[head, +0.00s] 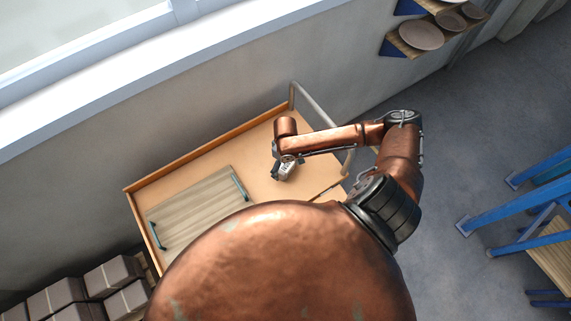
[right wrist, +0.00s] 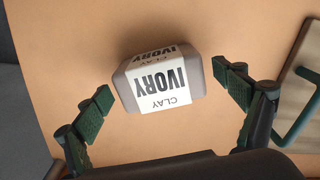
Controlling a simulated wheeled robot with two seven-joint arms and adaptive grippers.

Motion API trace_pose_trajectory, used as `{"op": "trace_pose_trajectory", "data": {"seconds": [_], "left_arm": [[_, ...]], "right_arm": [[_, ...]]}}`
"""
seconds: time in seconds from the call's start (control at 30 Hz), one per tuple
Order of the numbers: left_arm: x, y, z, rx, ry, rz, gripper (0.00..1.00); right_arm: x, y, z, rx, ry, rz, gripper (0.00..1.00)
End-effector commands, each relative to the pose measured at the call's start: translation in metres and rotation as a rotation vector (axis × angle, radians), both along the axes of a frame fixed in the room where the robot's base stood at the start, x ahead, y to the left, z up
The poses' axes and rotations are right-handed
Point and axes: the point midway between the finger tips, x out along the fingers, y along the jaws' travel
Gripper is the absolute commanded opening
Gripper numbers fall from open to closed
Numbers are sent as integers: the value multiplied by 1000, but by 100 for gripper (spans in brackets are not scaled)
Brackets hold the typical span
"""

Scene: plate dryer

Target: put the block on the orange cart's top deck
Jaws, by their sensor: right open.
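The block (right wrist: 160,80) is a grey clay block with a white label reading "IVORY CLAY". In the right wrist view it sits against the orange cart's top deck (right wrist: 60,35), with its label facing the camera. In the head view the deck (head: 258,140) is a tan board with orange edges, and the block (head: 289,168) shows small beside my gripper. My right gripper (head: 279,171) is over the deck. Its two green-padded fingers are spread on either side of the block, with a gap on both sides. I cannot tell whether the block touches the deck. My left gripper is out of view.
A wooden tray (head: 195,210) with teal handles lies on the deck's left part. A metal rail (head: 318,115) stands at the deck's far right end. Wrapped blocks (head: 112,274) are stacked at lower left. Blue frames (head: 515,215) stand at right; shelves with plates (head: 421,35) hang above.

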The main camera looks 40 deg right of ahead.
Motion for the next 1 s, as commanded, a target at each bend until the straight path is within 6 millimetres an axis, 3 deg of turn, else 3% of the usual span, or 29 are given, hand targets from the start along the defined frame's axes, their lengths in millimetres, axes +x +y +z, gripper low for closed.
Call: {"op": "trace_pose_trajectory", "data": {"seconds": [0.17, 0.63, 0.8, 1.0], "left_arm": [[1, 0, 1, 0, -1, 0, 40], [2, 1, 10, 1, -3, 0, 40], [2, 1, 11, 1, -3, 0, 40], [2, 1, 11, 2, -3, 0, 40]], "right_arm": [[1, 0, 14, 1, -2, 0, 89], [1, 0, 105, 0, -3, 0, 89], [1, 0, 120, 2, -2, -1, 89], [0, 0, 123, 1, -1, -1, 89]]}}
